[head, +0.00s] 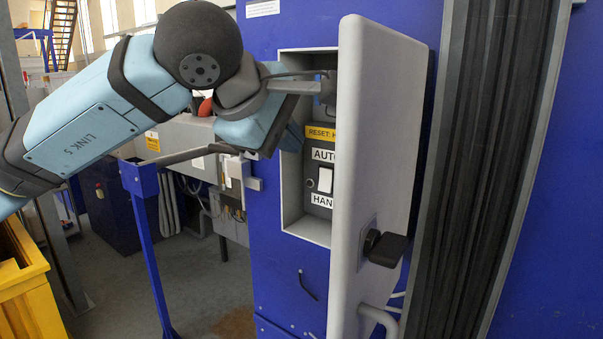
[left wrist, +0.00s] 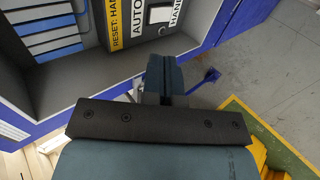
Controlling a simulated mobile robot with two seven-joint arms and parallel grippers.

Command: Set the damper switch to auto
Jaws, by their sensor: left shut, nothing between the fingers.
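The damper switch (head: 325,180) is a white rocker on a dark panel inside an open recessed box (head: 308,231). The AUTO label (head: 324,155) is above it and the HAND label (head: 322,200) below it. I cannot tell which way the rocker is tipped. In the left wrist view the shut fingers (left wrist: 166,75) are apart from the switch (left wrist: 160,14), which shows at the top edge. My right gripper is not in view.
The box's thick grey door (head: 380,130) stands open just right of the opening, with a black latch (head: 385,248). A yellow RESET label (head: 321,133) sits above AUTO. A blue stand (head: 150,240) and yellow crate (head: 25,290) are at the left.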

